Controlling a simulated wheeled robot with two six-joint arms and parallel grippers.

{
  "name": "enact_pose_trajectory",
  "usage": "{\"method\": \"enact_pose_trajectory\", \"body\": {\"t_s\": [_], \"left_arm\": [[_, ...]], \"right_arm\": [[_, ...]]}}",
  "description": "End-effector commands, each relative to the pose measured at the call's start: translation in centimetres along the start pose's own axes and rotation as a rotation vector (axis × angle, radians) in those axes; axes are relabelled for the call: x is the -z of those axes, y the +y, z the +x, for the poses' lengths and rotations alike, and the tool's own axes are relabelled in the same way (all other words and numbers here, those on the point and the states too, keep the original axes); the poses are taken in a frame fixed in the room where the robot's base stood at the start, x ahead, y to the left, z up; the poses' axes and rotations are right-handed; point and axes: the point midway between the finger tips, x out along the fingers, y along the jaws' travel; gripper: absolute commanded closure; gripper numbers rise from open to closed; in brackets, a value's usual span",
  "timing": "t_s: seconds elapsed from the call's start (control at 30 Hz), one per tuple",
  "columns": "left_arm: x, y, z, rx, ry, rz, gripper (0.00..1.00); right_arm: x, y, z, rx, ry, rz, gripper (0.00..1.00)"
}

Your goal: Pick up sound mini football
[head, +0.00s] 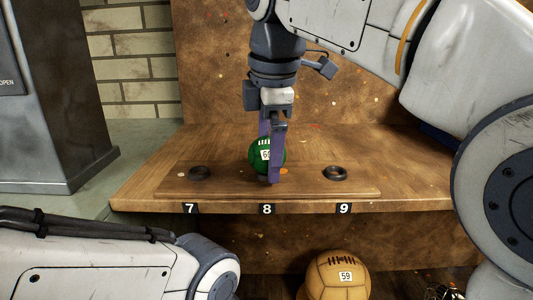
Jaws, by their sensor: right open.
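A small green ball (255,154) with white laces and a partly covered white number label sits at place 8 on the wooden board (225,185). My right gripper (271,170) points straight down at the ball. Its purple fingers are open; one crosses the front of the ball and hides part of it, including some of the label. I cannot tell whether the fingers touch the ball. My left arm shows at the lower left, but its gripper is out of view.
Dark ring holders at place 7 (199,173) and place 9 (335,173) are empty. A larger tan ball (338,277) labelled 59 lies below the shelf (420,180). A grey cabinet (55,110) stands at the left. A brown speckled panel rises behind the shelf.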

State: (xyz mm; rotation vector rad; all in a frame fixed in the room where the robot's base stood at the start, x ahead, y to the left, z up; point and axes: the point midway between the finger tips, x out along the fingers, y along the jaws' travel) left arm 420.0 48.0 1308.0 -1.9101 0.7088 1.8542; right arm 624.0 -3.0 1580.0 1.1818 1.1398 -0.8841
Motion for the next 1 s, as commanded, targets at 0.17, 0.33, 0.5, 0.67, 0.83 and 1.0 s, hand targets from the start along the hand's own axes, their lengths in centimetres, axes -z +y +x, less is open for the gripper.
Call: {"method": "enact_pose_trajectory", "body": {"t_s": [0.17,0.33,0.5,0.67,0.83,1.0], "left_arm": [[0.0,0.0,0.0,0.000,0.000,0.000,1.00],[0.0,0.0,0.0,0.000,0.000,0.000,1.00],[0.0,0.0,0.0,0.000,0.000,0.000,1.00],[0.0,0.0,0.0,0.000,0.000,0.000,1.00],[0.0,0.0,0.0,0.000,0.000,0.000,1.00],[0.0,0.0,0.0,0.000,0.000,0.000,1.00]], "right_arm": [[0.0,0.0,0.6,-0.001,0.000,0.001,0.00],[0.0,0.0,0.6,-0.001,0.000,0.001,0.08],[0.0,0.0,0.6,-0.001,0.000,0.001,0.73],[-0.1,0.0,0.6,-0.001,0.000,0.001,0.82],[0.0,0.0,0.4,-0.002,0.001,0.001,0.82],[0.0,0.3,-0.4,-0.003,0.001,0.001,0.82]]}}
